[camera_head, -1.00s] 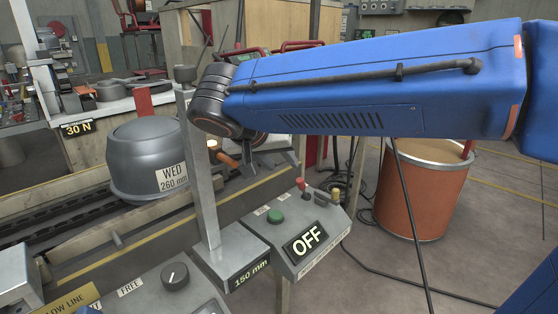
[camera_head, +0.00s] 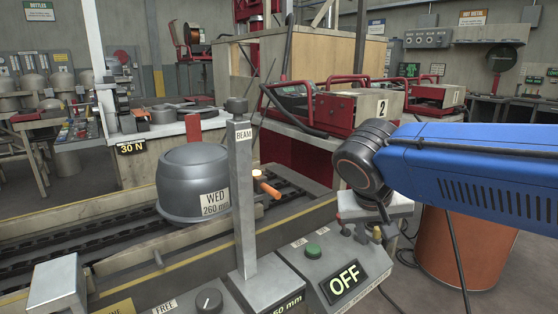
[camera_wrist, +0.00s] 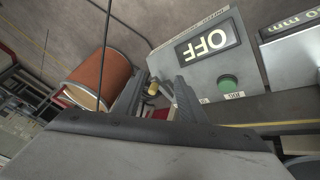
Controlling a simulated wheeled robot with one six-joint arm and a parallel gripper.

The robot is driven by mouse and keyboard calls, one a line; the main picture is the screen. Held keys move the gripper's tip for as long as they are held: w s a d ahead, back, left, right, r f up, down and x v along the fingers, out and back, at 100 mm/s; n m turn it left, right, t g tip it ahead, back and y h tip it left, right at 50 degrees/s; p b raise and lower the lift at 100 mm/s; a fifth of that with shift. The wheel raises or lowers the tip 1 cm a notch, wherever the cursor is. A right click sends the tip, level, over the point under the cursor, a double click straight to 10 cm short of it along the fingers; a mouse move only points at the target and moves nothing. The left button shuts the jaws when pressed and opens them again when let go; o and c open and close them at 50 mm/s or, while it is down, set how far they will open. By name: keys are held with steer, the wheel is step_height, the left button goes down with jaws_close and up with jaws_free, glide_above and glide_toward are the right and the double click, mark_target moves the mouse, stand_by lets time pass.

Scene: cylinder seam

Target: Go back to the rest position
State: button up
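My blue arm (camera_head: 480,165) reaches in from the right edge of the head view, with its black wrist joint at its left end. My gripper (camera_head: 376,212) hangs below that joint, above the right end of the control box, and its fingers are hard to make out there. In the wrist view my gripper (camera_wrist: 158,86) shows two dark fingers spread apart with nothing held between them. The control box (camera_head: 322,262) has a green button and a plate reading OFF.
A grey post marked BEAM (camera_head: 242,190) stands left of the gripper. A dark pot labelled WED 260 mm (camera_head: 190,178) sits on the rails behind it. An orange drum (camera_head: 465,255) stands on the floor below the arm. Red-framed machines (camera_head: 360,108) are behind. A black cable crosses nearby.

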steer(key=s+d+f+n+y, duration=0.1)
steer(key=s+d+f+y, duration=0.2)
steer(key=s+d+f, duration=0.4)
steer(key=s+f, duration=0.4)
steer(key=s, duration=0.2)
steer(key=shift+s+d+f+n+y, duration=0.15)
steer(key=shift+s+f+n+y, duration=0.1)
steer(key=shift+n+y, duration=0.15)
